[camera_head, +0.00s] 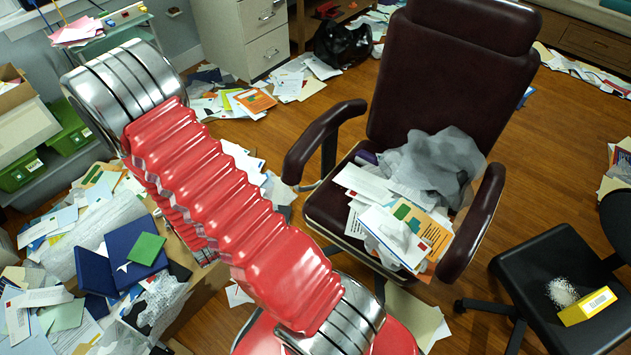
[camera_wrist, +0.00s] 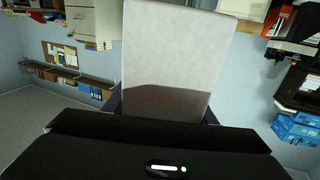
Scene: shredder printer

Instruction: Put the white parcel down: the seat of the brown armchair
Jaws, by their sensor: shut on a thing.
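The white parcel (camera_wrist: 178,48) stands out ahead of my gripper (camera_wrist: 161,108) in the wrist view, a pale flat-faced block with a dark shadow over its lower part. My gripper is shut on it; its dark fingers show only partly at the parcel's sides. The head view shows neither parcel nor gripper. There, the brown armchair (camera_head: 445,85) stands right of centre. Its seat (camera_head: 325,208) is largely covered by envelopes, papers and grey crumpled sheeting; a bare strip shows at the left.
My red arm crosses the left and middle of the head view. A black chair (camera_head: 550,265) with a yellow box (camera_head: 587,306) stands at the right. Papers litter the wooden floor (camera_head: 562,130). A white drawer cabinet (camera_head: 240,35) stands behind.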

